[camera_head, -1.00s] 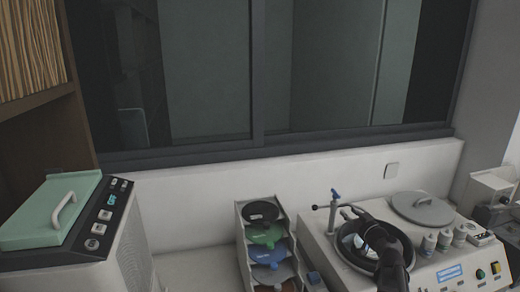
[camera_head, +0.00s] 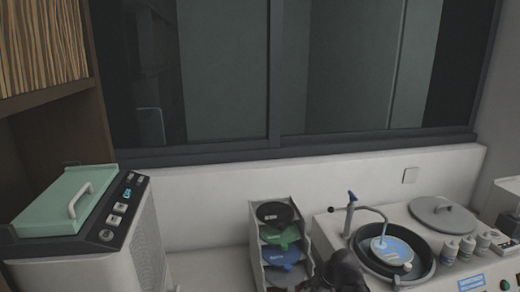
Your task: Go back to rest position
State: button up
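My gripper (camera_head: 340,272) shows only as a dark shape at the bottom edge, between the rack of coloured discs and the white machine. Its fingers cannot be made out, so I cannot tell if it is open or shut. The white machine (camera_head: 322,226) at right has a dark round bowl (camera_head: 425,262) with a pale blue disc (camera_head: 392,250) inside. A tap with a blue top (camera_head: 350,200) stands at the bowl's left, and its curved spout reaches over the disc. My gripper is apart from the tap and left of the bowl.
A grey rack (camera_head: 254,240) holds several coloured discs. At left stands a device with a green lid (camera_head: 65,200), closed. A round grey lid (camera_head: 443,214) and several small bottles (camera_head: 467,250) sit on the white machine. Bare counter (camera_head: 205,270) lies left of the rack.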

jog(key=s+d+f+m+g+h, duration=0.1)
jog(key=s+f+m+g+h, duration=0.1)
jog(key=s, duration=0.4)
jog(key=shift+s+f+m+g+h+b, duration=0.15)
jog(key=shift+f+m+g+h+b, duration=0.35)
jog(key=shift+h, duration=0.5)
jog(key=shift+d, duration=0.1)
dwell(0.6)
